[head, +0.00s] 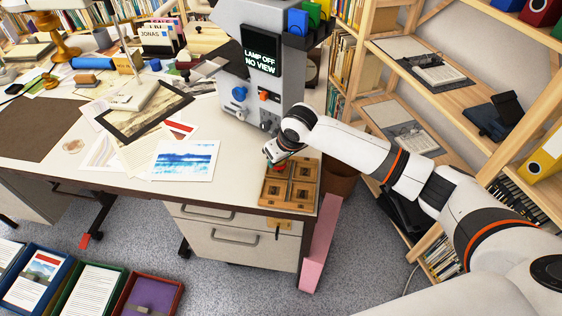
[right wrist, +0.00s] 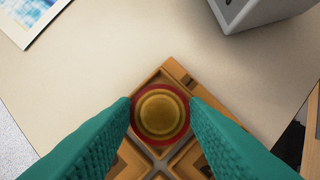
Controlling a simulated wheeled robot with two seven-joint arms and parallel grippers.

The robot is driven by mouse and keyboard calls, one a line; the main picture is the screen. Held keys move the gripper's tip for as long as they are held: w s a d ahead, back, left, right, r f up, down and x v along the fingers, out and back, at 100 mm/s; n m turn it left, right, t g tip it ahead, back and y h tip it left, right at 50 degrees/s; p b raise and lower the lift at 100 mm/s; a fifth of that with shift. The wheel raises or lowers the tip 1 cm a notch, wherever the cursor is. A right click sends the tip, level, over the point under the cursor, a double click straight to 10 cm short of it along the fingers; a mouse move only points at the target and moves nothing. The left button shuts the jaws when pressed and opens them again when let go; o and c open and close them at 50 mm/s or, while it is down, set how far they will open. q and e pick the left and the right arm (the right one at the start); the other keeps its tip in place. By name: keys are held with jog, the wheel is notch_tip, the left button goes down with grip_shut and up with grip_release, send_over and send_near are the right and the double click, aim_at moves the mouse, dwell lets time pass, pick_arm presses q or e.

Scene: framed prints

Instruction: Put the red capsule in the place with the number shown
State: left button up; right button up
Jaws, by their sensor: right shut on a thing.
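My right gripper (head: 274,158) is low over the wooden tray (head: 289,206) at the desk's front right corner. In the right wrist view its teal fingers (right wrist: 160,103) press on both sides of the red capsule (right wrist: 160,113), seen end-on as a red ring around a brass-coloured round top. The capsule is over the far compartment of the divided tray (right wrist: 216,103); whether it touches the floor there I cannot tell. The grey machine's screen (head: 262,63) reads "LAMP OFF NO VIEW"; no number shows on it. My left gripper is not in view.
The grey machine (head: 238,75) stands just behind the tray, with blue and orange knobs. A blue print (head: 184,160) and other papers lie left of the tray. Wooden shelves (head: 455,85) stand at the right. The desk (head: 230,190) has bare room between print and tray.

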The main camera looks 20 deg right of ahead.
jog(key=shift+f, duration=1)
jog(key=o, duration=0.7)
jog(key=shift+f, duration=0.1)
jog(key=p+v, duration=0.1)
jog(key=v, duration=1.1)
